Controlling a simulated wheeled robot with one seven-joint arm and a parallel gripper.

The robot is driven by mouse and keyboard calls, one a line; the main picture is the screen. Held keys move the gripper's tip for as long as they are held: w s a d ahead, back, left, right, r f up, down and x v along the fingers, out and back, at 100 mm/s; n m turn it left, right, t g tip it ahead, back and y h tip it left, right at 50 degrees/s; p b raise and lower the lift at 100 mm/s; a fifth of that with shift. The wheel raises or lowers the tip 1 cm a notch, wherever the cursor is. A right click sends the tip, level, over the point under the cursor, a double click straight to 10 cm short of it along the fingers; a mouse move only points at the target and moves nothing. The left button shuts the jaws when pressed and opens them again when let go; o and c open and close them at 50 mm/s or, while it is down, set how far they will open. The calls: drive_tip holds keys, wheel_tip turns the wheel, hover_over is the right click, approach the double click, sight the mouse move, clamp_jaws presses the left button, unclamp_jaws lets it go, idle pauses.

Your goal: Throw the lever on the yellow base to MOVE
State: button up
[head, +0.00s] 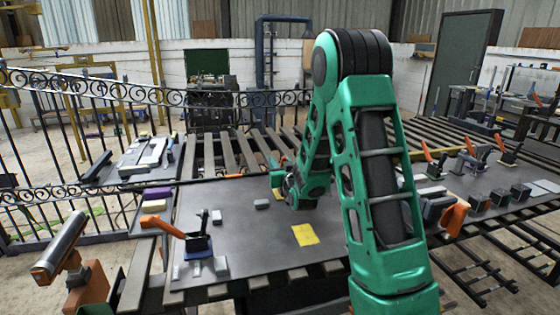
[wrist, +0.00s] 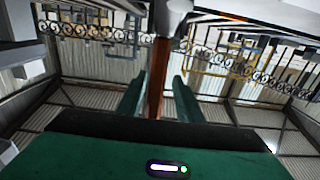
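In the wrist view an orange-brown lever handle (wrist: 157,78) runs down from a grey hub (wrist: 173,14) and stands between the two green fingers of my gripper (wrist: 158,88). The fingers are apart, with a narrow gap beside the handle, so they look open around it. In the head view my gripper (head: 290,188) is low over the far middle of the table, partly hidden by my arm. An orange piece (head: 284,159) shows just behind it. The yellow base and any MOVE marking cannot be made out; my arm covers much of that spot.
A lever with an orange handle on a blue base (head: 197,244) stands at the table's left front. More orange-handled levers (head: 432,158) stand at right. An iron fence (head: 75,100) runs behind.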

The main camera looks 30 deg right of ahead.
drive_tip(key=shift+w+d, duration=0.25)
drive_tip(key=shift+w, duration=0.1)
drive_tip(key=shift+c, duration=0.4)
